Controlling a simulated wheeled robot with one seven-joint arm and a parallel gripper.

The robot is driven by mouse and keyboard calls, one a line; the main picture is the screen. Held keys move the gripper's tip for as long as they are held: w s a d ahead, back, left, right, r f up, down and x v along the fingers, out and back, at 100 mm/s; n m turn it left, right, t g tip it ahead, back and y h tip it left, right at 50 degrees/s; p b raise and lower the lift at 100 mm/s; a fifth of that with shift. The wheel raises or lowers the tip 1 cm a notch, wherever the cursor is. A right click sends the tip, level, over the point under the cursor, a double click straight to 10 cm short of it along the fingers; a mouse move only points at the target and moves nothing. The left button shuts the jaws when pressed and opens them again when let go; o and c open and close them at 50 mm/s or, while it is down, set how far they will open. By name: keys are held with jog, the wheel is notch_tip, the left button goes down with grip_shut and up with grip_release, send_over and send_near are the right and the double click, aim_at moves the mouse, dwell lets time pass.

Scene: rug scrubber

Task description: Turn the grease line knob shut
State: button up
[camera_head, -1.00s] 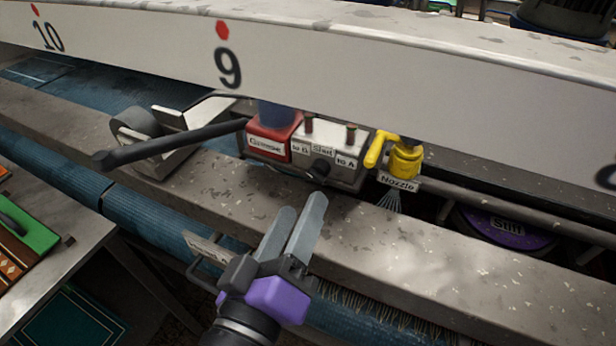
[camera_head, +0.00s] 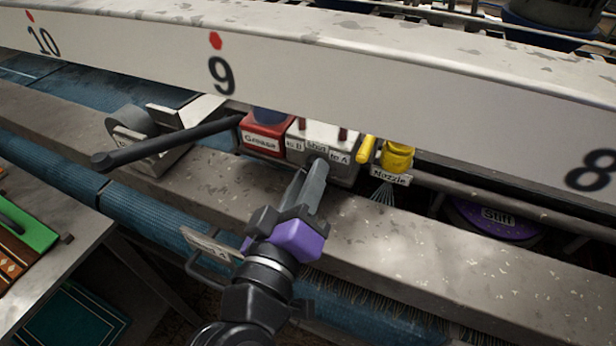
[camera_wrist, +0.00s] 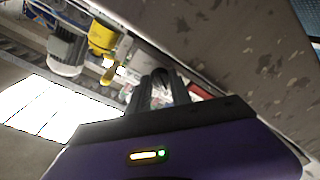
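The grey valve box (camera_head: 341,136) sits under the white beam, beside the red grease block (camera_head: 265,136). Its front labels read "to B", "Shut" and "to A". The dark knob on its front is mostly hidden by my gripper (camera_head: 309,167) in the head view. The two grey fingertips are at the knob, pointing up at the box. In the wrist view a dark rounded thing, likely the knob (camera_wrist: 160,80), shows between the fingertips. A gap shows between the fingers, but I cannot tell whether they grip it or which label the knob faces.
A yellow nozzle tap (camera_head: 397,156) stands close right of the box. A long dark lever (camera_head: 165,145) reaches out at the left. The white beam (camera_head: 400,110) overhangs behind. The stone ledge (camera_head: 400,240) in front is mostly clear.

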jog(key=shift+f+m+b, duration=0.2)
jog(key=shift+m+b, duration=0.1)
jog(key=shift+b, duration=0.3)
grip_shut()
jog(key=m+b, duration=0.1)
jog(key=b, duration=0.2)
jog(key=shift+f+m, duration=0.2)
jog(key=shift+m, duration=0.2)
jog(key=m+b, duration=0.3)
jog(key=b, duration=0.2)
jog(key=shift+a+f+m+t+b, duration=0.1)
jog(key=shift+a+m+t+b, duration=0.05)
jog(key=shift+m+t+b, duration=0.2)
jog(key=m+b, duration=0.4)
jog(key=b, duration=0.1)
jog(key=shift+h, duration=0.4)
jog(key=shift+r+m+b, duration=0.2)
jog(key=shift+m+b, duration=0.85)
jog(key=shift+b, duration=0.1)
jog(key=shift+w+r, duration=0.1)
jog(key=shift+r, duration=0.05)
jog(key=o, duration=1)
grip_release()
